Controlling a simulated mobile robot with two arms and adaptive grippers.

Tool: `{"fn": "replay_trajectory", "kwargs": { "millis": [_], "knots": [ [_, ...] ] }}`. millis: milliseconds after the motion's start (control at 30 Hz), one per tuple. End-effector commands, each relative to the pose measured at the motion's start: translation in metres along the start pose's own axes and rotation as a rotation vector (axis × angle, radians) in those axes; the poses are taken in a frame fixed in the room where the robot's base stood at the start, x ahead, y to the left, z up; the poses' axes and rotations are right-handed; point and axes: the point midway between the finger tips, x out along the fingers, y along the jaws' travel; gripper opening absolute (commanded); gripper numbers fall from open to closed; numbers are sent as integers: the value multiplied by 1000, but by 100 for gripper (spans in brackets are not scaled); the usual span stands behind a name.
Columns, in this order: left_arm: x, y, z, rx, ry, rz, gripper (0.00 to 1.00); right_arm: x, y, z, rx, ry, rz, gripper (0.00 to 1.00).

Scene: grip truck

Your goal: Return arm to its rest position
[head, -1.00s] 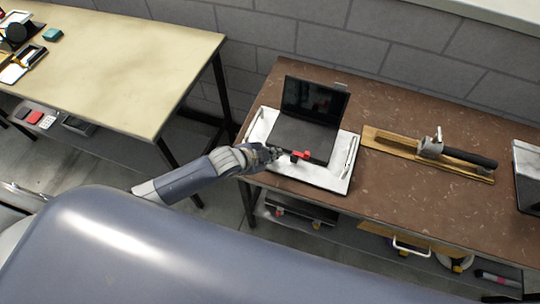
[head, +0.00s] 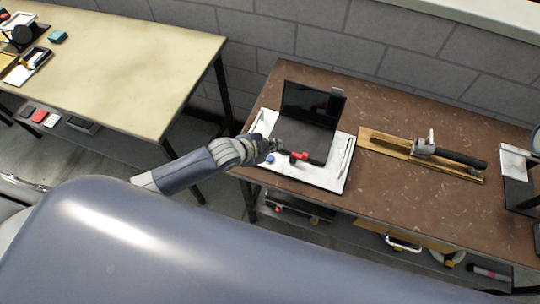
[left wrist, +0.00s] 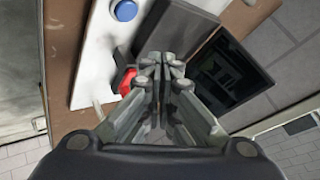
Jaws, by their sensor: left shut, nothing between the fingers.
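My left gripper (head: 276,144) reaches in from the left over the near left part of a white board (head: 318,178) on the brown table. In the left wrist view my gripper (left wrist: 162,62) has its fingers together with nothing between them. A small red object (head: 299,156) lies at the front edge of a black open laptop-like case (head: 302,137); it also shows in the left wrist view as a red part (left wrist: 127,80), partly hidden by the fingers. A blue round button (head: 269,158) is on the board just below the gripper and shows in the left wrist view (left wrist: 125,10). My right gripper is out of view.
The brown table (head: 400,110) also holds a wooden board (head: 385,149) with a black-handled tool and a dark stand at the right edge. A shelf below holds several items. A beige table (head: 120,55) stands at left, its front part bare, with a floor gap between.

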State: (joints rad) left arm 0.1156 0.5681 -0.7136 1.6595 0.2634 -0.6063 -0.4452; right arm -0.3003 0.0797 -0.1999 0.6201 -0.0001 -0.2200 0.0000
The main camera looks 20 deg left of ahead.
Motion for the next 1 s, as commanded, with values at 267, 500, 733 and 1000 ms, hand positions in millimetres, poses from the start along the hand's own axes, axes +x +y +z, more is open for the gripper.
{"fn": "replay_trajectory", "kwargs": {
  "millis": [267, 500, 733, 1000],
  "knots": [
    [0, 0, 0, 0, 0, 0, 0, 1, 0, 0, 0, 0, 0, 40],
    [-4, 10, -7, -36, -3, 11, 0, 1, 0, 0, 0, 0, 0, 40],
    [-58, 54, -32, -326, -89, 65, 0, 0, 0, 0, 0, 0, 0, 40],
    [-142, 80, -6, -684, -295, 63, 0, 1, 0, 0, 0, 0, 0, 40]
  ]
}}
